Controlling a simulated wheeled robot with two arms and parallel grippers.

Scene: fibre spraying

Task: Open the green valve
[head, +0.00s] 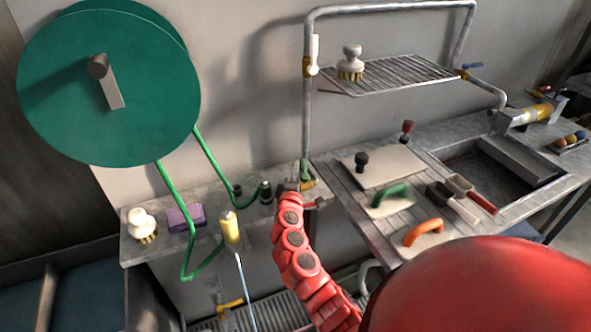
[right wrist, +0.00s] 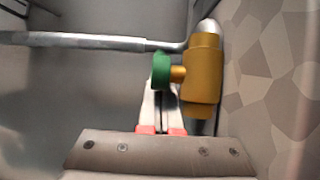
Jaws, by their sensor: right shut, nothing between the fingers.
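The green valve handle (right wrist: 161,70) sits on the left side of a brass-yellow valve body (right wrist: 203,72) in the right wrist view. In the head view the green handle (head: 304,170) shows small at the lower end of the left upright pipe. My right gripper (head: 298,185) is just below it, at the end of my red arm. In the right wrist view my right gripper (right wrist: 160,100) is shut and empty, its fingertips close under the green handle; I cannot tell whether they touch it. My left gripper is not in view.
A metal pipe (right wrist: 90,41) runs to the valve. A green hose reel (head: 100,130) hangs at left, with a yellow-handled spray lance (head: 230,228) below. A counter with brushes and scoops (head: 455,195) lies at right, under a wire rack (head: 390,74).

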